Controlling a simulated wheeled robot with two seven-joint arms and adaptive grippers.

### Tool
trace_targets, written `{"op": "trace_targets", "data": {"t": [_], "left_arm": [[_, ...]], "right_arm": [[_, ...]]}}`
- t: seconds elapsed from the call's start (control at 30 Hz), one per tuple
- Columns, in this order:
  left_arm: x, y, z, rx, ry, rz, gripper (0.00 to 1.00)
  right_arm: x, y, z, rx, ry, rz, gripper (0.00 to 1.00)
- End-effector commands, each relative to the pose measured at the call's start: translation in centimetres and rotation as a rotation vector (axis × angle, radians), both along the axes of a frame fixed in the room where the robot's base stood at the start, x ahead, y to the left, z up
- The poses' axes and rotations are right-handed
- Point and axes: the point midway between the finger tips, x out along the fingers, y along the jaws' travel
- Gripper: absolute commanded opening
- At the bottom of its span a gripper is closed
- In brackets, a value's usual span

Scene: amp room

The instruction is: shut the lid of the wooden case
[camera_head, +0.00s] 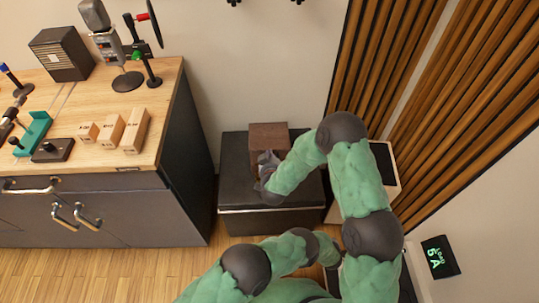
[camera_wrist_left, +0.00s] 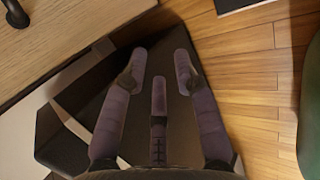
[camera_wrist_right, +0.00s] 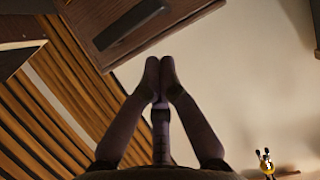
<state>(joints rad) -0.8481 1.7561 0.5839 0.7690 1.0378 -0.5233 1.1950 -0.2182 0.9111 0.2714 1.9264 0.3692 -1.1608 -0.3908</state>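The wooden case (camera_head: 269,135) is a brown box on top of a low black cabinet. My right gripper (camera_head: 266,166) is at its front side and hides part of it. How far its lid stands open cannot be told from the head view. In the right wrist view a brown panel of the case (camera_wrist_right: 165,20) with a dark bar on it lies just beyond my right fingertips (camera_wrist_right: 161,66). Those fingertips are together with nothing visible between them; contact with the panel cannot be told. My left gripper (camera_wrist_left: 158,70) is open and empty; in the head view its fingers are hidden.
The black cabinet (camera_head: 240,185) stands between the wooden workbench (camera_head: 160,90) at left and the slatted wall panel (camera_head: 350,60) at right. Small wooden blocks (camera_head: 110,131) and a microphone (camera_head: 97,20) are on the bench. Wooden floor (camera_head: 120,270) is clear in front.

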Motion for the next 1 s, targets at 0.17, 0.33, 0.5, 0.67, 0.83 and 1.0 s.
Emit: {"op": "trace_targets", "data": {"t": [0.17, 0.33, 0.5, 0.67, 0.83, 1.0], "left_arm": [[2.6, 5.1, -1.0, 0.014, -0.032, 0.151, 0.3], [4.6, 11.3, -2.1, 0.032, -0.075, 0.323, 0.3], [5.7, 18.8, -3.1, 0.057, -0.133, 0.52, 0.3], [5.7, 24.8, -3.6, 0.076, -0.189, 0.671, 0.3], [6.5, 27.5, -2.8, 0.111, -0.188, 0.668, 0.3], [7.6, 27.9, -1.4, 0.174, -0.113, 0.495, 0.3]], "right_arm": [[0.0, 0.0, 0.0, 0.0, 0.0, 0.0, 0.0], [0.0, 0.0, 0.0, 0.0, 0.0, 0.0, 0.0], [0.0, 0.0, 0.0, 0.0, 0.0, 0.0, 0.0], [0.0, 0.0, 0.0, 0.0, 0.0, 0.0, 0.0], [0.0, 0.0, 0.0, 0.0, 0.0, 0.0, 0.0], [0.0, 0.0, 0.0, 0.0, 0.0, 0.0, 0.0]]}}
